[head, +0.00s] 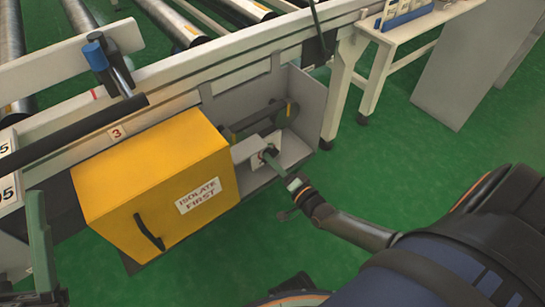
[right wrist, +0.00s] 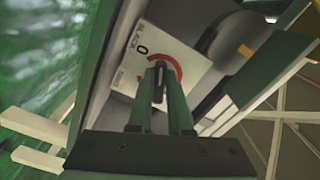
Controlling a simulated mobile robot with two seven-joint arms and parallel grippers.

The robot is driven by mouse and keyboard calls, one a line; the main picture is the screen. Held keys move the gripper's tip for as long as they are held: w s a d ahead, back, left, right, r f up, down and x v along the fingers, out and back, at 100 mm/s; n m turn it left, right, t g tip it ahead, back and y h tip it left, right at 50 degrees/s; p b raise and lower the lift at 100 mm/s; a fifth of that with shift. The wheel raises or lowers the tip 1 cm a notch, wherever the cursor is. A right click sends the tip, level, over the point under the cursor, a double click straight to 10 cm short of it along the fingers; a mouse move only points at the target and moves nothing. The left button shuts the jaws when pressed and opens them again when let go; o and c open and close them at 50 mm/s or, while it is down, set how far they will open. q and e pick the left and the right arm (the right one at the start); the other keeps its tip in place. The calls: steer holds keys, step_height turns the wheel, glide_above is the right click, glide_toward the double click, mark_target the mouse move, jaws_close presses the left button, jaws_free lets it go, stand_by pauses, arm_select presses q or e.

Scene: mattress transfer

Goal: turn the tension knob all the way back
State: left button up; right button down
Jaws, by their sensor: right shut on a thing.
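The tension knob (right wrist: 158,86) is a small dark grip on a white dial plate (right wrist: 141,45) with a red arc, a "0" and partly readable lettering. My right gripper (right wrist: 159,82) has its two green fingers closed on the knob, one on each side. In the head view the same right gripper (head: 270,159) reaches into the open bay beside the yellow box, and its fingers mostly hide the knob. A green finger-like part of my left gripper (head: 40,240) shows at the lower left edge. Its jaw opening cannot be made out.
A yellow box (head: 150,180) labelled "ISOLATE FIRST" stands left of the open grey bay (head: 302,100). A belt or roller part (head: 258,118) runs inside the bay. The conveyor frame (head: 190,72) runs above. Green floor to the right is clear up to a white table (head: 400,38).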

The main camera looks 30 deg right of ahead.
arm_select(q)
steer(key=shift+a+r+p, duration=0.15)
steer(key=shift+r+p, duration=0.5)
steer(key=shift+r, duration=0.25)
arm_select(e)
steer(key=n, duration=0.6)
steer(key=shift+d+f, duration=0.15)
steer(key=shift+f, duration=0.05)
steer(key=shift+n, duration=0.4)
steer(key=c, duration=0.8)
jaws_free()
steer(key=shift+c, duration=0.2)
arm_select(q)
steer(key=shift+f, duration=0.1)
step_height(320, 180, up, 3)
steer(key=p, duration=0.3)
steer(key=shift+a+r+m, duration=0.15)
steer(key=shift+r+m, duration=0.05)
steer(key=shift+m, duration=0.2)
arm_select(e)
steer(key=s+d, duration=0.1)
steer(key=s, duration=1.1)
steer(key=shift+s, duration=0.2)
